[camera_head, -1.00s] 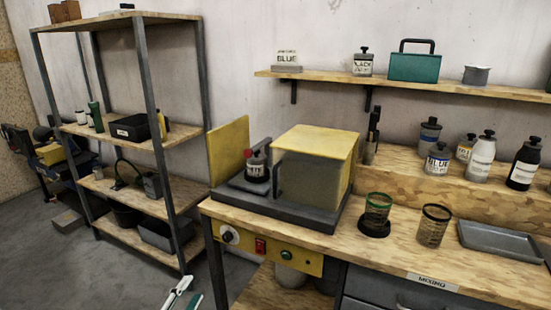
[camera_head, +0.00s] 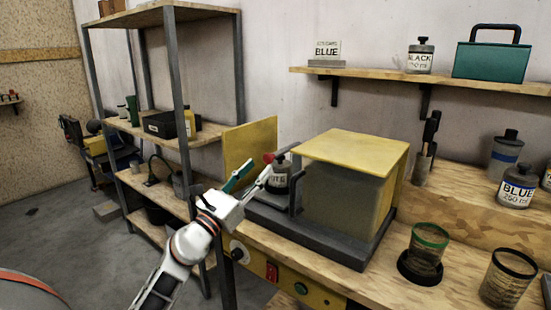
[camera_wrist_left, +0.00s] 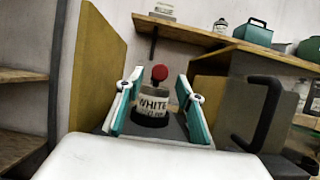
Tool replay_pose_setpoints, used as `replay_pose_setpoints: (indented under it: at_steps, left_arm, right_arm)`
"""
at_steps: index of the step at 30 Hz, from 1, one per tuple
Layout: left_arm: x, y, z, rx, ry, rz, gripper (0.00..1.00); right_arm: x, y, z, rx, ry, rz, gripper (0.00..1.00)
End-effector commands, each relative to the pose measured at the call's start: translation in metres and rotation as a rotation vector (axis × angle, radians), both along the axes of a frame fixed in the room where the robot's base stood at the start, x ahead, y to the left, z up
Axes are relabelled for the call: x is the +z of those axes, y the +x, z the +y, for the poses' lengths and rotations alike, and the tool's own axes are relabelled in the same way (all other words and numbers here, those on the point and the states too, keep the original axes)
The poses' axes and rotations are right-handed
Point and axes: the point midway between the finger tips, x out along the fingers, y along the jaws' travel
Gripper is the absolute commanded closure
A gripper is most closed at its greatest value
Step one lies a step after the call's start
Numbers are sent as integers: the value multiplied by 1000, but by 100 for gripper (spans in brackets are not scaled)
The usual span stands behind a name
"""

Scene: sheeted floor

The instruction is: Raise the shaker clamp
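The shaker is a yellow-lidded box (camera_head: 350,153) on a dark grey base (camera_head: 330,250) at the bench's left end. A yellow panel (camera_head: 250,145) stands open on its left. A WHITE-labelled bottle (camera_head: 279,180) stands upright on the base. The clamp's red knob (camera_head: 268,158) is at the bottle's top; in the left wrist view the red knob (camera_wrist_left: 160,72) sits above the bottle (camera_wrist_left: 153,103). My left gripper (camera_head: 252,172) is open, its teal fingers either side of knob and bottle in the wrist view. Contact is unclear. My right gripper is out of view.
A dark upright handle (camera_wrist_left: 265,110) stands close on the right of the left gripper. A metal rack (camera_head: 180,80) stands left of the bench. Green-rimmed (camera_head: 428,245) and black-rimmed (camera_head: 508,275) cups stand at the right. A wall shelf (camera_head: 440,83) runs above.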

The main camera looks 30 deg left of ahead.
Motion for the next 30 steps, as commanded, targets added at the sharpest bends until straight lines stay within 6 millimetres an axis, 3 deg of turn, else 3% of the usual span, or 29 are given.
replay_pose_setpoints:
  at_steps: [6,12,23,27,30]
  left_arm:
    - [16,32,-3,-2,-3,-4,63]
    - [22,51,-4,-2,-4,-1,63]
    - [23,56,-5,-2,-3,1,63]
    - [23,56,-5,-2,-3,1,96]
    - [23,56,-5,-2,-3,1,100]
  right_arm:
    - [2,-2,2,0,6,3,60]
    - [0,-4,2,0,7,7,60]
    - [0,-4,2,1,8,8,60]
    - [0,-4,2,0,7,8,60]
    - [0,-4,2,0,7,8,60]
